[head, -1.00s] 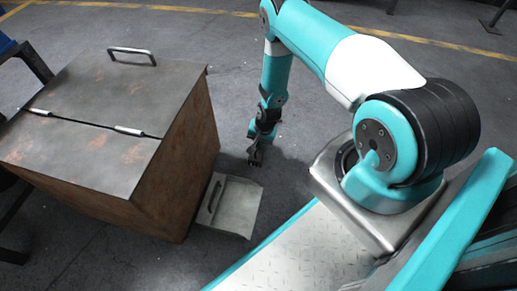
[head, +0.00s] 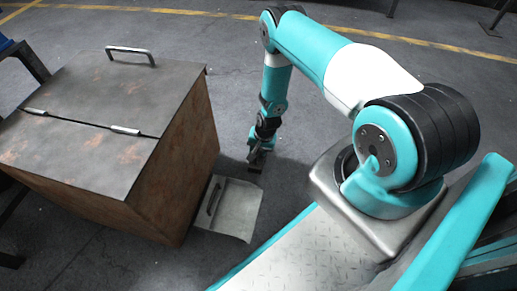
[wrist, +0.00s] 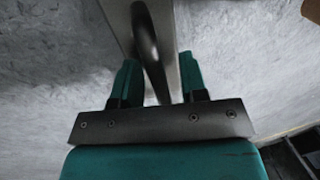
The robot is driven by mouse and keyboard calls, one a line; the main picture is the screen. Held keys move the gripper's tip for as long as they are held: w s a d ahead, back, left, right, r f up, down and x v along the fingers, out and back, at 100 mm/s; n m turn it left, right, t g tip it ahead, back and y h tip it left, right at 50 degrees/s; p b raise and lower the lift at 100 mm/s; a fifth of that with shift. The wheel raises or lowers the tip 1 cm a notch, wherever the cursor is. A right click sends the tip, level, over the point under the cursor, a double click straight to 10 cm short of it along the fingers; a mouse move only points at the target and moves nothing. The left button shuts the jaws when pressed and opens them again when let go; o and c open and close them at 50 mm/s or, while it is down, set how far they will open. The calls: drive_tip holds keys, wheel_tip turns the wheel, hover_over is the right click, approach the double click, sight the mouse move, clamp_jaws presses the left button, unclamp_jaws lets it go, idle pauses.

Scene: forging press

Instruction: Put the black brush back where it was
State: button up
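In the head view my gripper (head: 258,153) points down, low over the floor near the far right corner of a grey metal pan. A small dark thing (head: 256,168), which may be the black brush, shows under its fingertips. In the wrist view the two teal fingers of my gripper (wrist: 159,72) are apart. A long dark handle-like shape (wrist: 148,40) runs between them, over a flat grey strip (wrist: 118,18). I cannot tell whether the fingers press on it. The lower end is hidden by my gripper's mount.
A rusty lidded metal box (head: 180,165) stands left of my gripper. The grey pan (head: 238,209), with a dark handle (head: 214,197), lies on the floor against the box's right side. The floor (head: 225,55) behind is mostly clear.

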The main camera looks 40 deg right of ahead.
wheel_tip(320, 180, up, 12)
drive_tip(key=s+d+p, duration=0.1)
drive_tip(key=s+p, duration=0.1)
drive_tip(key=p, duration=0.4)
drive_tip(key=w+a+r+n+y, duration=0.15)
drive_tip(key=a+r+n, duration=0.4)
drive_tip(key=r, duration=0.95)
drive_tip(key=w+a+r+n+y, duration=0.1)
drive_tip(key=w+a+r+n, duration=0.1)
drive_tip(key=a+r, duration=0.9)
drive_tip(key=s+a+r+n+g, duration=0.1)
drive_tip(key=s+a+r+n, duration=0.1)
drive_tip(key=s+r, duration=0.45)
drive_tip(key=s+a+r+n, duration=0.3)
drive_tip(key=s+r, duration=0.1)
drive_tip(key=r, duration=0.5)
drive_tip(key=s+a+r+n, duration=0.2)
drive_tip(key=s+r+n, duration=0.3)
drive_tip(key=s, duration=0.8)
drive_tip(key=shift+s+r+g, duration=0.2)
drive_tip(key=shift+r+g, duration=0.2)
drive_tip(key=shift+r, duration=0.45)
drive_tip(key=shift+c, duration=0.2)
